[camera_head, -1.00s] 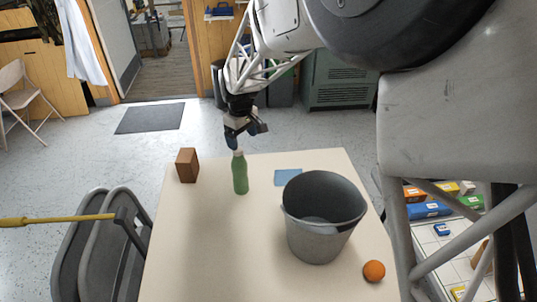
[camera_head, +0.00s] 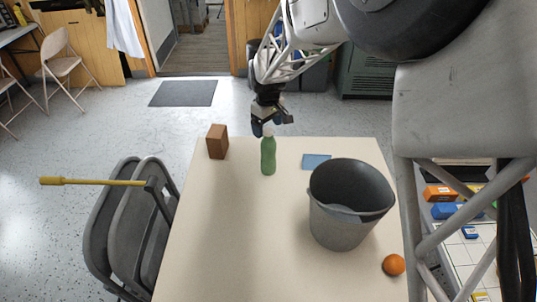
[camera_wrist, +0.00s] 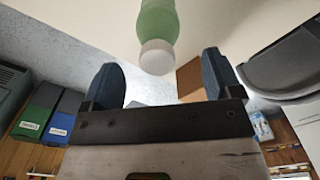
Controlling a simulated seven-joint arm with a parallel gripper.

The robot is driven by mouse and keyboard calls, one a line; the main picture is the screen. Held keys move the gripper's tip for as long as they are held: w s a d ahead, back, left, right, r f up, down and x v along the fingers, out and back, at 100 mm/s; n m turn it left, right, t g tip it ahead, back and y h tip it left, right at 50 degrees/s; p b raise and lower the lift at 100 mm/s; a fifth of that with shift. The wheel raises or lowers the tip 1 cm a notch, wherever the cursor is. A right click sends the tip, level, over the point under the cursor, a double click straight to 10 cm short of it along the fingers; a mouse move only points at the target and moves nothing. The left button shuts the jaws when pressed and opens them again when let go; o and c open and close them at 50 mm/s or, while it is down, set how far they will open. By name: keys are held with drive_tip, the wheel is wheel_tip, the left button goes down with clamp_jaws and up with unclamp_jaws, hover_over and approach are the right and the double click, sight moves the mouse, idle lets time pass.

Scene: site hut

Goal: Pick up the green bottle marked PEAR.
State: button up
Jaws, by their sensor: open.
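The green bottle (camera_head: 268,157) with a pale cap stands upright near the far edge of the table. No marking on it can be read. My gripper (camera_head: 271,129) is at the top of the bottle, with the cap showing close to its fingertips. In the wrist view the bottle (camera_wrist: 158,18) has its cap between and just beyond the two open fingers of my gripper (camera_wrist: 165,72). There is a gap on each side of the cap, and nothing is held.
A brown block (camera_head: 217,141) stands left of the bottle. A flat blue item (camera_head: 316,161) lies to its right. A grey bucket (camera_head: 345,215) and an orange ball (camera_head: 393,265) are nearer right. The table (camera_head: 225,240) is bare at front left. Folded grey chairs (camera_head: 130,220) stand beside it.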

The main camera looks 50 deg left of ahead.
sight(269, 137)
drive_tip(key=shift+f, duration=0.1)
drive_tip(key=shift+w+d+f, duration=0.1)
drive_tip(key=shift+w+f, duration=0.05)
drive_tip(key=shift+f, duration=2.35)
drive_tip(key=c, duration=1.2)
drive_tip(key=shift+r, duration=0.15)
